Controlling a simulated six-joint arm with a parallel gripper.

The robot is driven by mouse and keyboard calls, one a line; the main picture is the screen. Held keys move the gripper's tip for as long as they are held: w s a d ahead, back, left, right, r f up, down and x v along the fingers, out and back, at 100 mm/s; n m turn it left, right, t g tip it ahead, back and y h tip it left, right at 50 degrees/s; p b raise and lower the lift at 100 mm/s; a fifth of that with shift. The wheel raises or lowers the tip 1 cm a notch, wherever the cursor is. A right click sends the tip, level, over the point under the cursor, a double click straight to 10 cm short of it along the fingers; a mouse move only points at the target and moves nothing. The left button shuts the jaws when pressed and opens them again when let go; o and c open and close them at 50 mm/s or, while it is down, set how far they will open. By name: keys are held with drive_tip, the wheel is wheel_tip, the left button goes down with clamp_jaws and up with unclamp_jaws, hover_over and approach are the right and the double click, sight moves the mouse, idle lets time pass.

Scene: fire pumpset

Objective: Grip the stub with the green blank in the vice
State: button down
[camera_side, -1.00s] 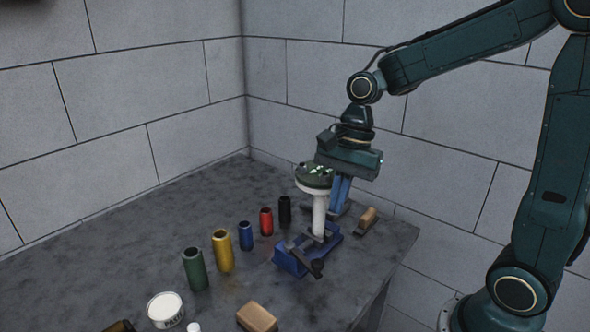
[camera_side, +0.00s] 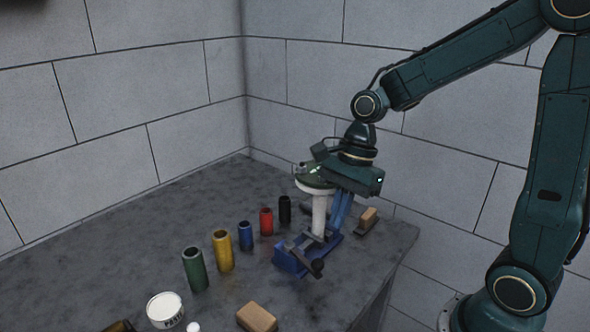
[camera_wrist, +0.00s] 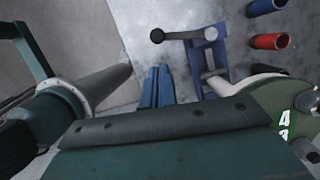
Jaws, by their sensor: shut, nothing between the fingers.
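The stub (camera_side: 319,215) is a white upright pipe with a round flange on top, standing in the blue vice (camera_side: 290,258). The green blank (camera_side: 312,181) lies on the flange and is partly covered by my gripper body in the side view. In the wrist view the blank (camera_wrist: 275,100) shows at the right with white markings, and the vice (camera_wrist: 204,60) lies beyond. My gripper (camera_side: 335,228) points down with its blue fingers shut and empty, just right of the stub pipe. The fingers (camera_wrist: 157,88) also show in the wrist view, left of the vice. Contact with the stub cannot be told.
A row of open cylinders, green (camera_side: 195,269), yellow (camera_side: 222,250), blue (camera_side: 245,235), red (camera_side: 266,221) and black (camera_side: 285,210), stands left of the vice. A wooden-handled brush (camera_side: 368,220) lies at right. A white tub (camera_side: 165,310) and tan block (camera_side: 257,317) are in front.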

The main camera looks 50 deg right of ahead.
sight(316, 264)
drive_tip(key=x, duration=0.7)
drive_tip(key=shift+a+m, duration=0.45)
drive_tip(key=shift+m, duration=0.15)
idle(0.5)
drive_tip(key=shift+a, duration=0.3)
drive_tip(key=shift+w+a, duration=0.2)
drive_tip(key=shift+a, duration=1)
drive_tip(key=shift+w+a, duration=0.25)
drive_tip(key=shift+a, duration=0.3)
drive_tip(key=shift+w+a, duration=0.3)
drive_tip(key=shift+a, duration=0.25)
